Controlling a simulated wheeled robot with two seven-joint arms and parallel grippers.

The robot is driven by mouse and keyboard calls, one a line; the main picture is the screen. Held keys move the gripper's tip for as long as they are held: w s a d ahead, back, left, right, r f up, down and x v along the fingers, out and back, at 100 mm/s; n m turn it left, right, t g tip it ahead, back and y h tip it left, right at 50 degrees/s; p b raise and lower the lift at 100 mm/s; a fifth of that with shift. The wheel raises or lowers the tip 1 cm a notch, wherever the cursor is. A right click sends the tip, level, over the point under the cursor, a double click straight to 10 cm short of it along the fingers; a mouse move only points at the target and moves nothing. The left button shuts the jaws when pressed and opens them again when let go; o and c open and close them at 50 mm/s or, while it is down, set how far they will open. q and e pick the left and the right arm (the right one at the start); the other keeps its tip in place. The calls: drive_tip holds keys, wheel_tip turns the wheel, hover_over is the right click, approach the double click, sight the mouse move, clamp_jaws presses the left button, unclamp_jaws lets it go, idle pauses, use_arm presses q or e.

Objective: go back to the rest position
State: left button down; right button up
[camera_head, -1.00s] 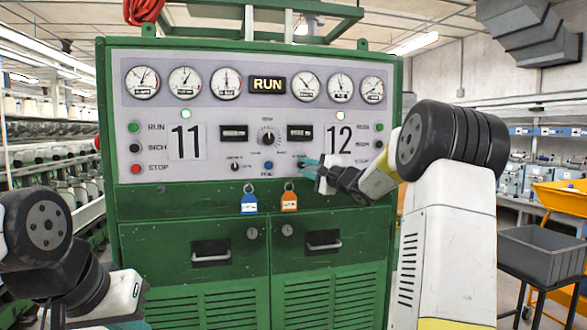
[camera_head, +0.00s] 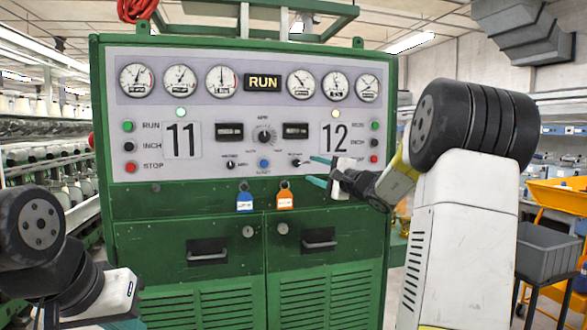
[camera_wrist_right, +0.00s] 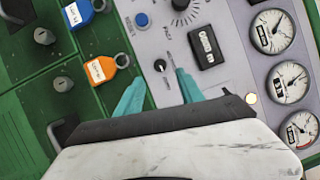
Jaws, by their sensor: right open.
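My right gripper (camera_head: 316,170) is open and empty in front of the control panel (camera_head: 215,165), beside a small black selector knob (camera_head: 296,162) under the number 12. In the right wrist view its two teal fingers (camera_wrist_right: 158,92) stand apart, with the small black knob (camera_wrist_right: 160,66) seen between and beyond them. I cannot tell how far the fingertips are from the panel. My left arm shows at the lower left of the head view, but its gripper fingers are not clearly visible.
A grey bin (camera_head: 548,252) and a yellow bin (camera_head: 560,194) stand at the right.

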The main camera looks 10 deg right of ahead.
drive_tip(key=shift+s+d, duration=0.2)
drive_tip(key=shift+s, duration=0.3)
